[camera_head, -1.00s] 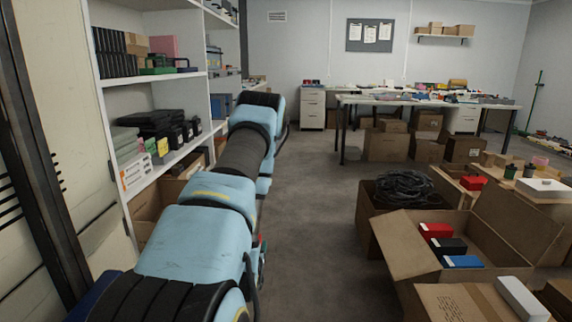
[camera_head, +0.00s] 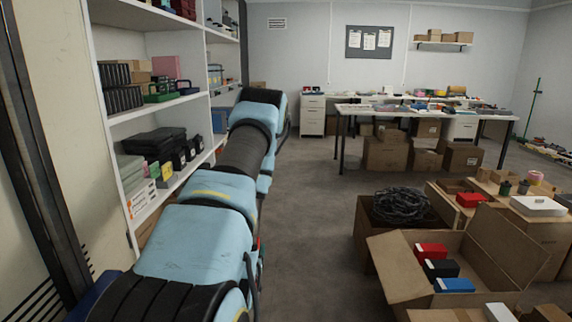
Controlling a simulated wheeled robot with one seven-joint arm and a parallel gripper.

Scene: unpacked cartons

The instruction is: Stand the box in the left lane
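Several boxes could be the task's box, and I cannot tell which one it is. A red box (camera_head: 431,250), a black box (camera_head: 441,269) and a blue box (camera_head: 454,285) sit side by side in an open carton (camera_head: 395,273) at the lower right. A white box (camera_head: 538,206) lies on a carton further right, and another white box (camera_head: 498,313) is cut by the bottom edge. No marked left lane can be made out. My arm reaches forward on the left, beside the shelves. My gripper is not visible.
White shelves (camera_head: 158,110) with boxes and files stand close to my arm on the left. A carton of black cable (camera_head: 402,207) stands right of the aisle. Work tables (camera_head: 430,111) with cartons beneath are at the back. The grey floor (camera_head: 305,230) between is clear.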

